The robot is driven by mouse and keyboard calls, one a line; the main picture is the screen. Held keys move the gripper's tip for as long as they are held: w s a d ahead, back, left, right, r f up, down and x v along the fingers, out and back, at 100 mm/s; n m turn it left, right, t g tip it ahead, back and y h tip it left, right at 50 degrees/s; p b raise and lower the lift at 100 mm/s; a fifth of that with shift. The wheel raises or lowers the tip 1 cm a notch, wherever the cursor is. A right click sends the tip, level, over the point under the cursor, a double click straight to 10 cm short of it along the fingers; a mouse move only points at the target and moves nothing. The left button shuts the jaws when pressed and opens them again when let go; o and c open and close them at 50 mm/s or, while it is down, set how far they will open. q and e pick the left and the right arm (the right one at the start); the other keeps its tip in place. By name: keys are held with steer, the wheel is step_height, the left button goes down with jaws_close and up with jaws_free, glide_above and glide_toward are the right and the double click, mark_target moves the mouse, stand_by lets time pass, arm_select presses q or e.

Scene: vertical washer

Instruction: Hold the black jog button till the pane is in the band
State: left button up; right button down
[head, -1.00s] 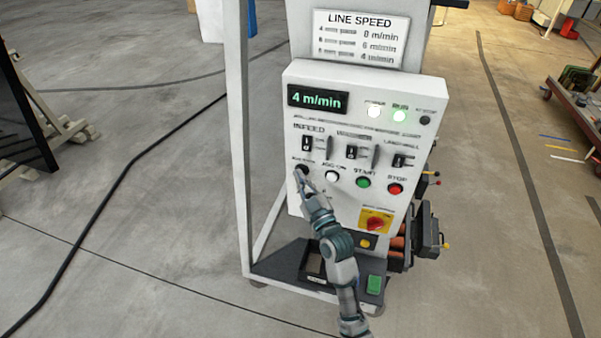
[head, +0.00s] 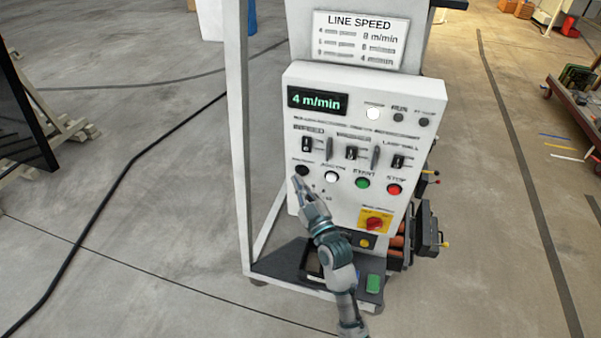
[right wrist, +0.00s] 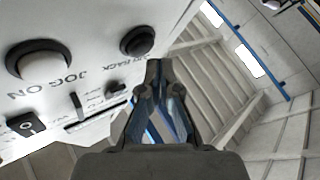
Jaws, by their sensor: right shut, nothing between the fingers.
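The black jog button (head: 302,170) is the leftmost of the row of push buttons on the white control panel (head: 342,210). It also shows in the right wrist view (right wrist: 137,41), unpressed as far as I can see. My right gripper (head: 297,181) is shut and empty, its tips just below and left of the black button in the head view. In the right wrist view the fingertips (right wrist: 157,66) stand apart from the button. The display (head: 317,100) reads 4 m/min. The pane and the band cannot be made out. My left gripper is not in view.
A white jog button (head: 331,176), a green start button (head: 362,182) and a red stop button (head: 394,189) sit to the right. A white frame post (head: 238,140) stands at left.

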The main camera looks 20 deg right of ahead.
steer(key=s+a, duration=0.1)
steer(key=s+a+p, duration=0.1)
steer(key=s, duration=0.2)
steer(key=shift+s+a+p, duration=0.1)
steer(key=shift+a+p, duration=0.3)
